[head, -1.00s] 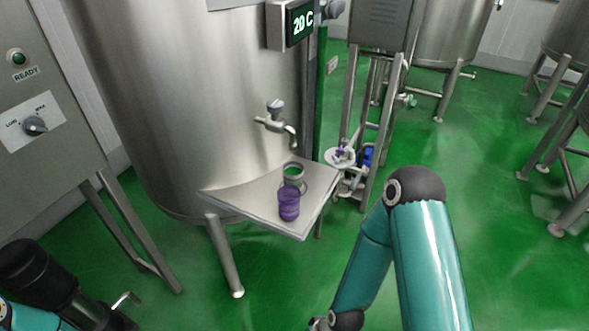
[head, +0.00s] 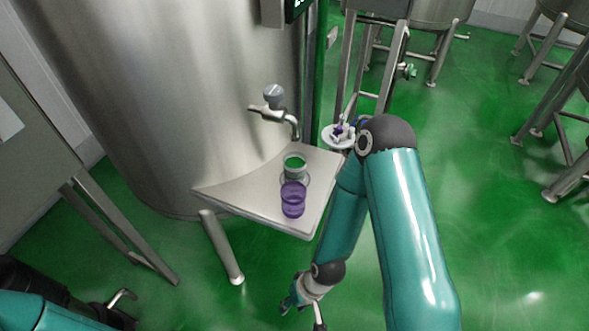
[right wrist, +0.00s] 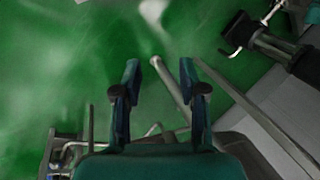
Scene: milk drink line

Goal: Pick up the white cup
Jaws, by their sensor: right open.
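No plainly white cup can be made out. A pale grey, see-through-looking cup (head: 294,168) with green showing inside its rim stands on the metal shelf under the tap. A purple cup (head: 293,201) stands just in front of it, overlapping its lower edge. My right gripper (head: 289,302) is small at the bottom of the head view, below the shelf's front edge and well apart from both cups. In the right wrist view its two fingers (right wrist: 161,72) are spread with nothing between them.
The metal shelf (head: 235,199) juts from a big steel tank (head: 190,90), with a tap (head: 274,108) above the cups. A white dish (head: 338,138) with purple bits is behind my right arm.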

